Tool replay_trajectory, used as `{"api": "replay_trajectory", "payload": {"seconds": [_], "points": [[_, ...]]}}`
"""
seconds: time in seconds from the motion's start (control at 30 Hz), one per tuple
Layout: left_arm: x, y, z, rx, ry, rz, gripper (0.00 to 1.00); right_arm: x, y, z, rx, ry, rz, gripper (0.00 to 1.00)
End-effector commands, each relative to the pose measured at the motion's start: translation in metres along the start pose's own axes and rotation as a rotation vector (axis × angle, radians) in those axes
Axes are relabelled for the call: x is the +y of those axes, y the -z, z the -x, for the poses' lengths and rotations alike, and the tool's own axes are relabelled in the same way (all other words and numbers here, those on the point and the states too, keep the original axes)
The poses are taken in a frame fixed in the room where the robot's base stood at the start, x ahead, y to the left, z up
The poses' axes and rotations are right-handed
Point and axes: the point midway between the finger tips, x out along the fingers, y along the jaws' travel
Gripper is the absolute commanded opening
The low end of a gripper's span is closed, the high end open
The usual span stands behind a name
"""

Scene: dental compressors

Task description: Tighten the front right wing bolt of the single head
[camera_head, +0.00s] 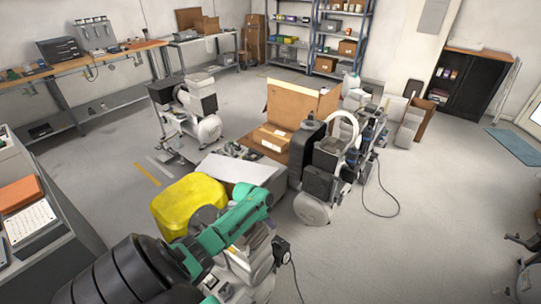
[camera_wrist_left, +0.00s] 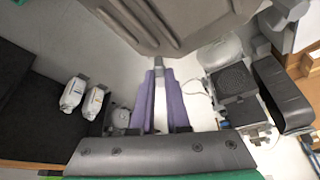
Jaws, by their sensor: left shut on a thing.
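In the left wrist view, my left gripper (camera_wrist_left: 159,75) has its two purple fingers closed in on a small pale piece at their tips, apparently the wing bolt (camera_wrist_left: 158,63). A large dark grey body (camera_wrist_left: 180,22) fills the top, right by the fingertips; I cannot tell its full shape. In the head view, my green and black left arm reaches in from the bottom left over a white compressor (camera_head: 255,262), apparently the single head. The arm covers much of it, and the fingertips and bolt cannot be made out there. My right gripper is not in view.
A yellow cover (camera_head: 183,203) lies close beside my arm. Other compressors (camera_head: 318,185) and an open cardboard box (camera_head: 298,103) stand beyond. A bench (camera_head: 70,245) stands at the left. The floor at the right (camera_head: 440,220) is mostly clear, with a cable on it.

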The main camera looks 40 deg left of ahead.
Motion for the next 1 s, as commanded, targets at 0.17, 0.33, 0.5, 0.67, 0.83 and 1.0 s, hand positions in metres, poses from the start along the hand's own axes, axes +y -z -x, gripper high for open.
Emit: {"api": "replay_trajectory", "payload": {"seconds": [0.17,0.33,0.5,0.67,0.83,1.0], "points": [[-0.002,-0.001,-0.002,0.001,-0.040,-0.106,0.00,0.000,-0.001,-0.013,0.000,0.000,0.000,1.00],[-0.002,0.000,-0.002,0.000,-0.069,-0.174,0.00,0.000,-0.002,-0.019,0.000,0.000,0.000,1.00],[-0.002,0.000,-0.001,0.000,-0.085,-0.210,0.00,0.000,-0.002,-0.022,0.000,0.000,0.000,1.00],[-0.002,0.001,0.000,0.000,-0.089,-0.220,0.00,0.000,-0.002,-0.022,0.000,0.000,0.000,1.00],[-0.002,0.001,0.000,0.000,-0.090,-0.220,0.00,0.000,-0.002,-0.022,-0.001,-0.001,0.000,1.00],[-0.002,0.001,0.000,0.000,-0.089,-0.219,0.29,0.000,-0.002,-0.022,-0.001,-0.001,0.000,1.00]]}}
